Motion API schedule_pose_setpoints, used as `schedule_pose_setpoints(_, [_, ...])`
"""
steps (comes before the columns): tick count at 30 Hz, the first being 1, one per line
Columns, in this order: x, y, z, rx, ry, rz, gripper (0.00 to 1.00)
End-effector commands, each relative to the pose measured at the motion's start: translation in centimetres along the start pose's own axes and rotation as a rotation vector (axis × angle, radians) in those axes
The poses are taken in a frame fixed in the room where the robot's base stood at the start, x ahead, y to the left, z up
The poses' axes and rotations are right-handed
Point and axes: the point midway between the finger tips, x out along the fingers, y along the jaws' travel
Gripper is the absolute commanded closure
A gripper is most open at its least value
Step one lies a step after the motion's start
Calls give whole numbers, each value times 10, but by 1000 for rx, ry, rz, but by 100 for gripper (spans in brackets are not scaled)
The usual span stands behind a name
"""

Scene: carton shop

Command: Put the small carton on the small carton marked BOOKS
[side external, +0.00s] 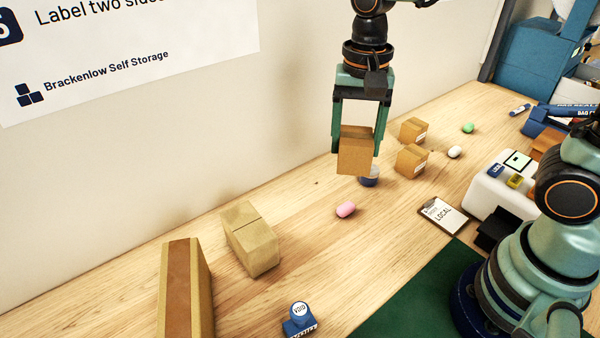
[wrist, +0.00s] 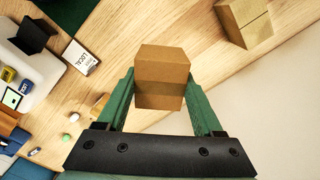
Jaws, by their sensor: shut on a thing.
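My gripper (side external: 357,146) is shut on a small plain brown carton (side external: 355,158), held above the table, with a finger on either side. The held carton also shows in the wrist view (wrist: 160,68), between the green fingers. Two small cartons with white labels stand on the table to the right in the side view: a nearer one (side external: 409,161) and a farther one (side external: 411,131). Their labels are too small to read, so I cannot tell which is marked BOOKS. In the wrist view, one finger mostly hides a small carton (wrist: 101,104).
A larger tan carton (side external: 250,243) and a long taped carton (side external: 183,285) stand at the left. A pink object (side external: 346,210), a VOID stamp (side external: 299,318), a clipboard (side external: 441,214) and a white machine (side external: 500,183) are on the table. A dark blue object (side external: 369,179) is partly hidden behind the held carton.

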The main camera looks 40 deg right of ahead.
Motion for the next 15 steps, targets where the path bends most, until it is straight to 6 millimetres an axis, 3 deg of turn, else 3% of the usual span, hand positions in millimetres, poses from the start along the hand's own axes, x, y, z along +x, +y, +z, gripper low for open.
schedule_pose_setpoints(9, [4,19,-51,-320,-1,1,88])
schedule_pose_setpoints(15, [-4,33,-108,-308,0,0,88])
